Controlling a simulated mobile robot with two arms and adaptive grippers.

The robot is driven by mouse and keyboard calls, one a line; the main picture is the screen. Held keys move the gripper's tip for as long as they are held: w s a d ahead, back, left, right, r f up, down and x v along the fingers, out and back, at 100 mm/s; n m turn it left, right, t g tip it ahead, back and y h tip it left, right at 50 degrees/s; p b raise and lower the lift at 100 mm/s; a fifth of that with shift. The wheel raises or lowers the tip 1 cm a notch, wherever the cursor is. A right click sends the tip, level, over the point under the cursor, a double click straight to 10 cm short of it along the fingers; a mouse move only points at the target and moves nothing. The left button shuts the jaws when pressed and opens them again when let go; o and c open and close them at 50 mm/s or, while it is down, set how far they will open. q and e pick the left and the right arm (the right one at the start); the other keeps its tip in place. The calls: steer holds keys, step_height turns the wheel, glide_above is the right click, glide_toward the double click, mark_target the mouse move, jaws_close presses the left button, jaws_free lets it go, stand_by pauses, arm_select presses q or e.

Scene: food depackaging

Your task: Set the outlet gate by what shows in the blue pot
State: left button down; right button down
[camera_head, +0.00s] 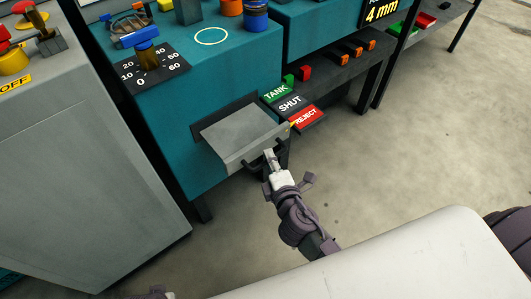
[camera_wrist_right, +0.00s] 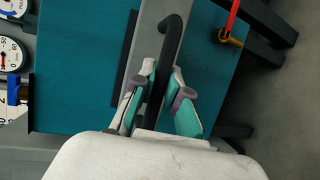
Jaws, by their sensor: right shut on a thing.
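The outlet gate (camera_head: 243,134) is a grey tilted plate on the front of the teal machine, with a black bar handle. A yellow pointer at its right edge sits beside the red REJECT label (camera_head: 306,117); the SHUT label (camera_head: 290,104) and green TANK label (camera_head: 277,91) are above it. My right gripper (camera_head: 269,158) is shut on the gate handle; in the right wrist view its fingers lie on both sides of the black handle (camera_wrist_right: 171,40). The blue pot (camera_head: 256,20) stands on the machine top; its contents are unclear. Only a sliver of what may be my left gripper (camera_head: 157,294) shows.
A dial (camera_head: 150,68) with a blue-topped knob is on the teal machine, left of a white ring. An orange pot (camera_head: 231,7) stands beside the blue one. A grey cabinet (camera_head: 80,150) is at left.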

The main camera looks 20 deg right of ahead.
steer(key=shift+s+f, duration=0.15)
steer(key=c, duration=1.2)
jaws_free()
steer(key=shift+d, duration=0.1)
arm_select(q)
steer(key=shift+w, duration=0.3)
steer(key=shift+a, duration=0.1)
arm_select(e)
steer(key=s, duration=0.4)
steer(key=s+r, duration=0.1)
steer(key=s, duration=0.3)
steer(key=s+r, duration=0.1)
steer(key=s, duration=0.2)
steer(key=shift+s+a+r, duration=0.2)
steer(key=shift+s+a, duration=0.15)
steer(key=shift+s, duration=0.05)
